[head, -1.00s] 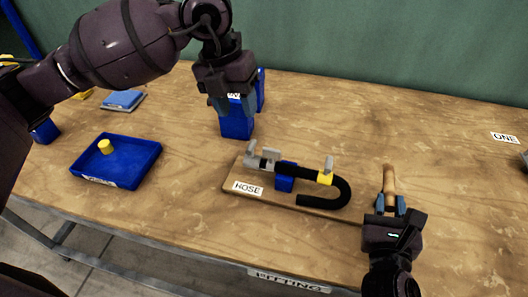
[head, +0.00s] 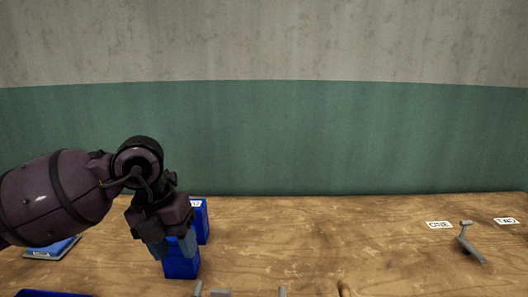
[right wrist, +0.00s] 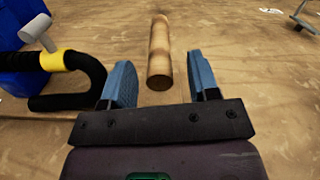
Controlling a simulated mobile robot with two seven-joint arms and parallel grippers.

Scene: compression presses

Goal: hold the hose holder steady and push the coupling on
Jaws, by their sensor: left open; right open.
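The hose holder is almost wholly below the head view; only tips of its grey clips (head: 219,292) show at the bottom edge. In the right wrist view, the black hose (right wrist: 90,72) with a yellow band (right wrist: 53,61) curves at the left, beside a grey clip (right wrist: 36,30). I cannot tell which part is the coupling. My left gripper (head: 172,246) is open, fingers down, in front of a blue block-like holder (head: 182,266). My right gripper (right wrist: 160,76) is open; a wooden handle (right wrist: 160,50) lies ahead between its fingers, not visibly touched.
A grey lever (head: 468,243) stands at the right near the labels ONE (head: 438,225) and TWO (head: 508,221). A blue pad (head: 52,248) lies at the left, with a blue tray's edge (head: 45,294) below. The table's back middle is clear before the green wall.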

